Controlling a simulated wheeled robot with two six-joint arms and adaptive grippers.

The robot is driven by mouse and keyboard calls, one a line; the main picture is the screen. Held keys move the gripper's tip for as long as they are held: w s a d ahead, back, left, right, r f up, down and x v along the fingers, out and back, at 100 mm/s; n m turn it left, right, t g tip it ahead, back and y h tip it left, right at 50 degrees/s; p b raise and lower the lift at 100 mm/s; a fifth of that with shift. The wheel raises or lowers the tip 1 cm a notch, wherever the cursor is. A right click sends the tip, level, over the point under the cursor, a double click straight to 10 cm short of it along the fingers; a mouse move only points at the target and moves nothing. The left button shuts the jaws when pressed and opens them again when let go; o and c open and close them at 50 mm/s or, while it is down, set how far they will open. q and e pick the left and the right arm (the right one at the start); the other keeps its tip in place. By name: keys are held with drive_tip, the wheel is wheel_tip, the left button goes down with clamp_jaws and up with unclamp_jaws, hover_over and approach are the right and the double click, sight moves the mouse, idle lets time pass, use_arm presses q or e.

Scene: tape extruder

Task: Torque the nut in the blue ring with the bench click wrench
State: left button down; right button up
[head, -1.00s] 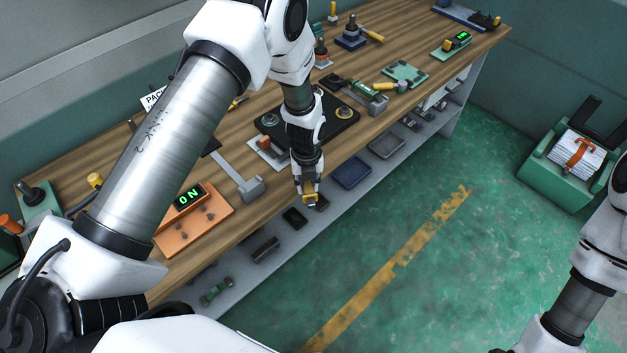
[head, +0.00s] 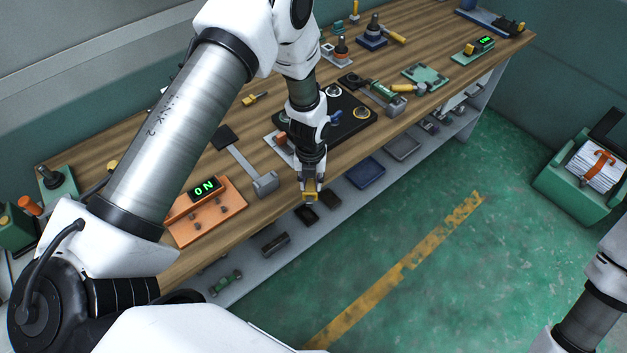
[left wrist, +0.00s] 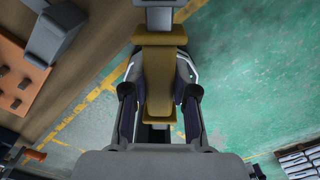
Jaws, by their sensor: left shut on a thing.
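My left gripper (head: 309,186) is shut on a yellow-handled tool (head: 310,196) just off the bench's front edge. In the left wrist view the same tool (left wrist: 157,75) lies between both fingers, with a grey part at its top end. I cannot tell whether it is the click wrench. A black plate (head: 350,130) with round ring stations lies on the bench behind my left arm, which hides part of it. Dark rings (head: 361,113) show on the plate, and a small blue piece (head: 336,117) shows beside my wrist. I cannot make out the blue ring's nut. My right gripper is out of view.
An orange box (head: 205,220) with a display reading "ON" and a grey bar with a block (head: 265,183) stand left of my gripper. Shallow trays (head: 366,172) sit on the shelf below. A green bin (head: 580,185) stands at right. The floor between is clear.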

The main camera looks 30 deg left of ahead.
use_arm(q)
drive_tip(key=shift+r+p, duration=0.5)
drive_tip(key=shift+r, duration=0.45)
drive_tip(key=shift+a+r+p, duration=0.1)
drive_tip(key=shift+r+p, duration=0.4)
drive_tip(key=shift+r, duration=0.2)
drive_tip(key=shift+r+p, duration=0.45)
drive_tip(key=shift+r, duration=0.3)
drive_tip(key=shift+r, duration=2.05)
